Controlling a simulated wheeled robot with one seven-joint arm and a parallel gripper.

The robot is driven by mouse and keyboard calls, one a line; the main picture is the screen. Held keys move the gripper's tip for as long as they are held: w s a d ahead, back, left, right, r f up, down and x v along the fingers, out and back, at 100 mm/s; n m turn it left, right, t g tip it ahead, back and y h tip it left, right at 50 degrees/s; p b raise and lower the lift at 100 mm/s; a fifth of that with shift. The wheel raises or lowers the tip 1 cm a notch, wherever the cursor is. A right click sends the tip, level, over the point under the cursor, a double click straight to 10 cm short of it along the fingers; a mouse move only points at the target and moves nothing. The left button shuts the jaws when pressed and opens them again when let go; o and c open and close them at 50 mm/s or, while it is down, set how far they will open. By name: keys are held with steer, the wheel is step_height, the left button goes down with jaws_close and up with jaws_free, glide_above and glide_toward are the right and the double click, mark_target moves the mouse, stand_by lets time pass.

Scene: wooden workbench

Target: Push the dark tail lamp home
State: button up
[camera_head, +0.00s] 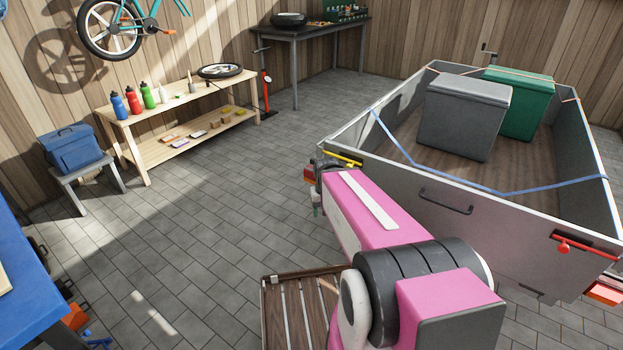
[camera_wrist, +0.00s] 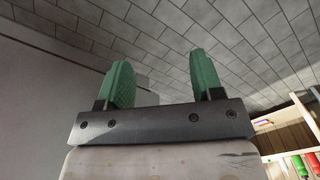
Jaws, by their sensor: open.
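A second red-orange tail lamp (camera_head: 605,292) sits low at the right rear corner and looks brighter. In the head view my arm reaches to the left corner, and its end is mostly hidden there. In the wrist view my gripper (camera_wrist: 161,78) has two green fingers spread apart with nothing between them. No lamp shows in the wrist view. I cannot tell how deep either lamp sits.
The trailer holds a grey box (camera_head: 465,120) and a green box (camera_head: 522,103), with a blue strap (camera_head: 440,165) across. A slatted wooden piece (camera_head: 300,310) lies beside my arm. A bench with bottles (camera_head: 170,110) stands at the left. The tiled floor between is clear.

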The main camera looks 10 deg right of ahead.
steer(key=shift+w+f, duration=0.1)
steer(key=c, duration=0.8)
steer(key=w+f+n+h, duration=0.1)
steer(key=n+h, duration=0.1)
steer(key=w+d+f+n+h, duration=0.1)
steer(key=w+f+n+h, duration=0.2)
steer(key=n+h, duration=0.1)
steer(key=n, duration=0.1)
steer(key=shift+w+d+f+t, duration=0.15)
steer(key=shift+d+f+t, duration=0.1)
steer(key=shift+d+t, duration=0.1)
jaws_close()
steer(key=n+t+h, duration=0.7)
steer(key=n+t, duration=0.5)
steer(key=n, duration=0.8)
glide_toward(312, 177)
steer(key=x, duration=0.7)
steer(key=shift+w+d, duration=0.2)
